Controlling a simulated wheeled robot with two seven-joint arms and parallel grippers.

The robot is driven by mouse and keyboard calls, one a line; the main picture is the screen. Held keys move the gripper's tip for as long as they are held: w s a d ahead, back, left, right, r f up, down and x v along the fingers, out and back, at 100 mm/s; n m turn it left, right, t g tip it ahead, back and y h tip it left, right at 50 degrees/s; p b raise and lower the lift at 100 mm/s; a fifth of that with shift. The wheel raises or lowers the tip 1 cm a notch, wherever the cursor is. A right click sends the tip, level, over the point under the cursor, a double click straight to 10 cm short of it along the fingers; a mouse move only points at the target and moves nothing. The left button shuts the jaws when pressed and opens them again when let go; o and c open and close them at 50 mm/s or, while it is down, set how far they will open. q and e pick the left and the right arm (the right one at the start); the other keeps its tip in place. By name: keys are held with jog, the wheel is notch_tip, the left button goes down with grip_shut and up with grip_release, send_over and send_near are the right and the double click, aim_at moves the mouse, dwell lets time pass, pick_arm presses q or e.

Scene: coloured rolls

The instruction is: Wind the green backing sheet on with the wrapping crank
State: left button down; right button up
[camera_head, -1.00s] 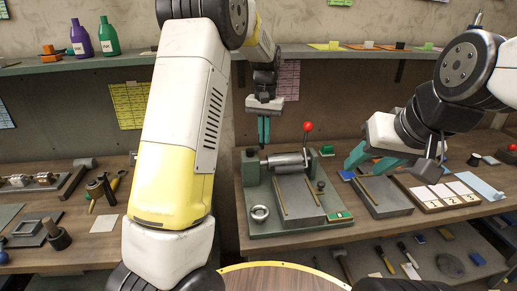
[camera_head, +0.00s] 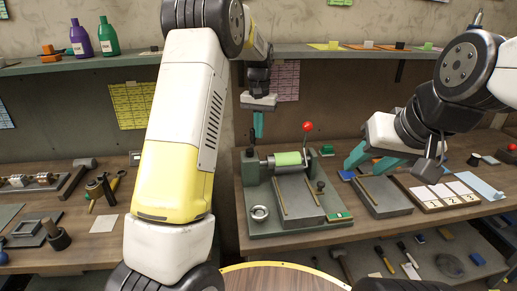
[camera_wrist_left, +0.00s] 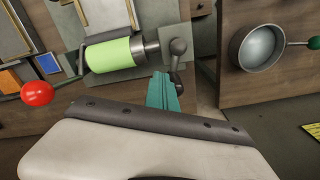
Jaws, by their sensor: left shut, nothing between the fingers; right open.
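The green backing sheet (camera_head: 288,158) is wrapped around the metal roller of the winding fixture; it also shows in the left wrist view (camera_wrist_left: 110,55). A grey crank with a rounded knob (camera_wrist_left: 178,47) sits at the bare end of the roller. My left gripper (camera_head: 258,125) is shut and empty, above and behind that end of the roller. In the left wrist view its teal fingers (camera_wrist_left: 163,92) are beside the crank; contact cannot be told. My right gripper (camera_head: 367,158) is open and empty to the right of the fixture.
A red-ball lever (camera_head: 307,127) stands upright at the roller's right end. A white sheet (camera_head: 104,223) lies on the left bench. The back shelf (camera_head: 330,52) holds small items.

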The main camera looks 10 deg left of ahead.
pick_arm(q)
jog(key=shift+w+a, duration=0.25)
jog(key=shift+a, duration=0.45)
jog(key=shift+d, duration=0.15)
jog(key=shift+s+d, duration=0.1)
jog(key=shift+d, duration=0.1)
notch_tip(320, 180, up, 8)
dwell(0.7)
